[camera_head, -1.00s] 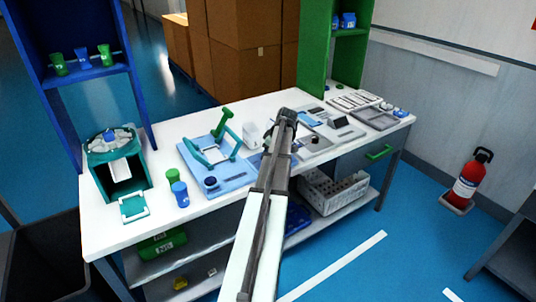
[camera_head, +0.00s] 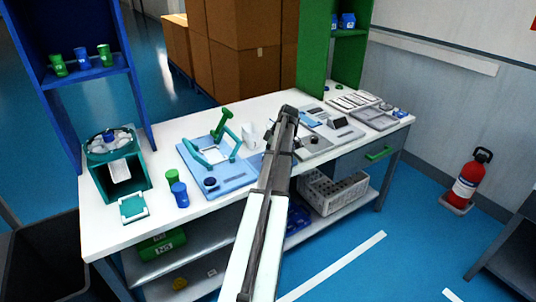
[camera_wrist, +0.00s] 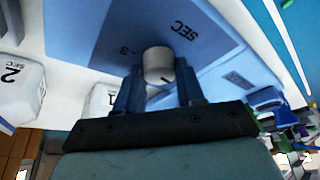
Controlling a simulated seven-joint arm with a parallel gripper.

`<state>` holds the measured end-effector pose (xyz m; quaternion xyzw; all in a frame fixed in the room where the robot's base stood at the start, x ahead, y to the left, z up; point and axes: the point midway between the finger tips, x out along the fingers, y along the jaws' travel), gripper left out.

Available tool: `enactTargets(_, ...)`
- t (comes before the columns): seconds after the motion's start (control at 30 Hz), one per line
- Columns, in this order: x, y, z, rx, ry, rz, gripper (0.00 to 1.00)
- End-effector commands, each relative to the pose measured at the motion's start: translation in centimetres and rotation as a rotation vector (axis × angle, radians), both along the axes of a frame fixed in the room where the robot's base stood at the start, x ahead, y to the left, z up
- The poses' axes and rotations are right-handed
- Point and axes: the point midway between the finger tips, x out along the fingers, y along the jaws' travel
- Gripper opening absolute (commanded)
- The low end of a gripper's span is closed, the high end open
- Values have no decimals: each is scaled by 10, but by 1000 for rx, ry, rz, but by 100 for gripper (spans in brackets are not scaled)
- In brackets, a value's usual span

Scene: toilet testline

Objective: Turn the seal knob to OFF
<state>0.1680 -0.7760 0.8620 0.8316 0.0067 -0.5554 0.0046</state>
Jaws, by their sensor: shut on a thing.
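In the wrist view, the seal knob (camera_wrist: 158,62) is a small pale grey cylinder with a dark line on its side. It stands on a blue panel (camera_wrist: 95,30) printed "SEC" and "3". My gripper (camera_wrist: 159,78) is shut on the knob, with one dark finger on each side of it. An OFF mark cannot be made out.
White blocks marked "2 SEC" (camera_wrist: 18,88) and "1" (camera_wrist: 102,98) stand close by in the wrist view. A blue fixture with a green handle (camera_head: 222,122) is left of my arm. Blue and green cups (camera_head: 180,194) stand near the front edge.

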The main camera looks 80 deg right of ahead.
Motion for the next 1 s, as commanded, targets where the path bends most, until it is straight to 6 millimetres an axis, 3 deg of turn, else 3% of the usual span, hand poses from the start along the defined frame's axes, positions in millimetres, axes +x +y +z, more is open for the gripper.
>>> enactTargets(0.1,0,0,0,-1,0,0,8)
enactTargets(0.13,0,0,0,-1,0,0,39)
enactTargets(0.4,0,0,0,0,0,-1,63)
enactTargets(0.77,-3,0,6,-1,0,-2,63)
enactTargets(1.0,-17,-1,40,-2,0,-2,63)
